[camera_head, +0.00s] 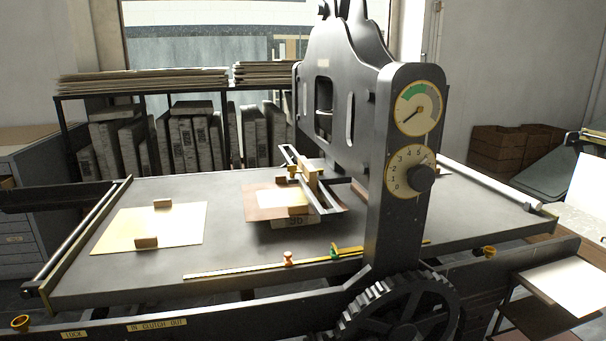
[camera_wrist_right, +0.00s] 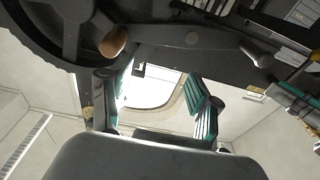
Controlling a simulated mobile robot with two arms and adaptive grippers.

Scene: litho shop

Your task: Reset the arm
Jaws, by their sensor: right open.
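My right gripper (camera_wrist_right: 158,88) shows in the right wrist view, with its two teal-padded fingers spread apart and nothing between them. A dark part with teal pads (camera_wrist_right: 292,100) at the right edge of that view looks like my left gripper. It is cut off, so its jaws cannot be made out. Neither gripper shows in the head view. There, a dark press (camera_head: 402,150) with two dials stands over a wide grey bed (camera_head: 240,245).
A cream sheet (camera_head: 180,228) with two small wooden blocks lies on the bed's left. A brown-edged plate (camera_head: 265,203) lies under the press carriage. A brass rule (camera_head: 235,271) runs along the front. A toothed wheel (camera_head: 405,315) sits below. White sheets (camera_head: 570,285) are at right.

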